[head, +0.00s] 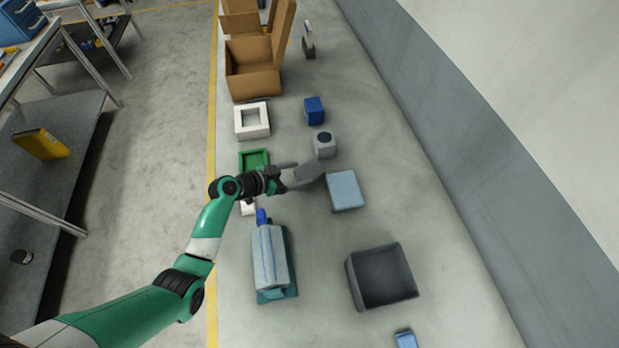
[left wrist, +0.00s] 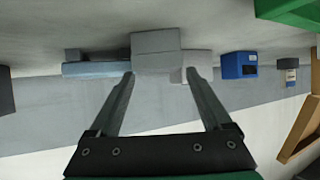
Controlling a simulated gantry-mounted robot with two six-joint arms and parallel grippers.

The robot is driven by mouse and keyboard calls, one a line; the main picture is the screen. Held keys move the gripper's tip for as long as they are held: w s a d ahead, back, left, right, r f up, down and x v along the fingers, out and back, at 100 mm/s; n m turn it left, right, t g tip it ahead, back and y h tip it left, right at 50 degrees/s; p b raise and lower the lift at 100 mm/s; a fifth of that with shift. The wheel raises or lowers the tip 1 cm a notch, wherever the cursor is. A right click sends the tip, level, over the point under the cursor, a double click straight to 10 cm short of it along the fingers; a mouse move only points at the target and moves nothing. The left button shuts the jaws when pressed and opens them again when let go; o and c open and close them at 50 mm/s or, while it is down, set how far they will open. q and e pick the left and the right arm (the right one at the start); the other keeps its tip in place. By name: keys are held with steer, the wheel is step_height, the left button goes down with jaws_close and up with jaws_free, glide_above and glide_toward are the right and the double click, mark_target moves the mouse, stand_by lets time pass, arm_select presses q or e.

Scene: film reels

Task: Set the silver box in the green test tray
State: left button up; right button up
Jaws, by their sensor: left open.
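The silver box (head: 311,171) is a plain grey block on the table, right at the fingertips of my left gripper (head: 304,174). In the left wrist view the silver box (left wrist: 156,50) shows between and just beyond the tips of my open left gripper (left wrist: 160,76); I cannot tell whether the fingers touch it. The green test tray (head: 255,156) lies to the left of the box, partly behind my left wrist; its visible inside looks empty. A green edge at the top right of the left wrist view (left wrist: 292,14) looks like this tray. My right gripper is out of view.
A light blue box (head: 346,190) stands close right of the silver box. A grey block with a dark round top (head: 324,146) stands just behind it. Nearby are a blue box (head: 314,110), a white square frame (head: 252,120) and a dark open bin (head: 382,277).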

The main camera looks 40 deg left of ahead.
mark_target(307, 172)
arm_select(q)
steer(key=b+x, duration=0.2)
steer(key=x, duration=0.2)
steer(key=shift+w+d+f, duration=0.15)
steer(key=shift+w+f, duration=0.1)
steer(key=shift+w, duration=0.25)
steer(key=c, duration=1.3)
steer(key=shift+o, duration=0.2)
step_height(307, 172, up, 7)
steer(key=p, duration=0.3)
step_height(307, 172, up, 11)
steer(key=p, duration=1.1)
